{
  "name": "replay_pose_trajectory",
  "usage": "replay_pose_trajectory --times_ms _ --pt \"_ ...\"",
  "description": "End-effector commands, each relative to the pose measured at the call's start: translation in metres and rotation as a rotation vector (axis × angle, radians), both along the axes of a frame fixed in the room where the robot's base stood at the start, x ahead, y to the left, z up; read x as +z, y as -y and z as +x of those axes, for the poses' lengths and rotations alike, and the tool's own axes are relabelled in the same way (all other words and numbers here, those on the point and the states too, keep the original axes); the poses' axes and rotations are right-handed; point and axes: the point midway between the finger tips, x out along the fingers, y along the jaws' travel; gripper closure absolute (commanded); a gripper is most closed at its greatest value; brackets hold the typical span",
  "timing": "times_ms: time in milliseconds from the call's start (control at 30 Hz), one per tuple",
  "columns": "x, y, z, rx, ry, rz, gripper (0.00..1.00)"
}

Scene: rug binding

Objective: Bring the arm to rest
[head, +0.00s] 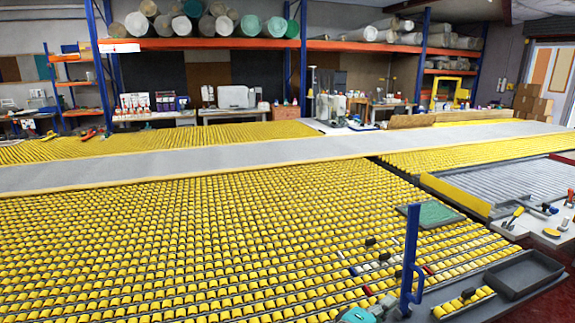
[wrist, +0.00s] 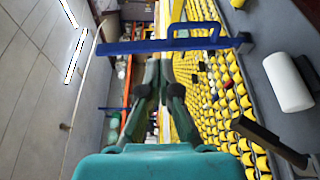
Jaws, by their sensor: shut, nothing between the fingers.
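My gripper (wrist: 160,58) shows in the wrist view with its teal body at the bottom edge and dark fingers drawn together, nothing held between them. A blue bar with a loop handle (wrist: 225,44) crosses the picture by the fingertips; I cannot tell whether they touch. In the head view the blue bar (head: 411,245) stands upright at the lower right of the roller table. A teal part at the bottom edge, left of the bar, appears to belong to my arm; the fingers are not distinguishable there.
The yellow roller table (head: 190,230) fills the foreground. A green pad (head: 432,215), a black tray (head: 525,272) and small black-handled items (head: 370,241) lie at the right. A white cylinder (wrist: 288,82) and a black bar (wrist: 268,140) show in the wrist view. Racks stand behind.

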Motion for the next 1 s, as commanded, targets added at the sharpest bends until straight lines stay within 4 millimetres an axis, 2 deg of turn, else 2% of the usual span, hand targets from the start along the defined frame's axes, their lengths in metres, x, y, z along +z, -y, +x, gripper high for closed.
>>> replay_pose_trajectory --times_ms 367,633,767,1000 --pt "-0.041 0.004 -0.011 0.089 -0.011 0.035 1.00" --pt "-0.089 0.007 -0.032 0.198 -0.020 0.098 1.00" --pt "-0.125 0.007 -0.055 0.278 -0.024 0.165 1.00" --pt "-0.187 0.002 -0.115 0.428 -0.015 0.350 1.00"
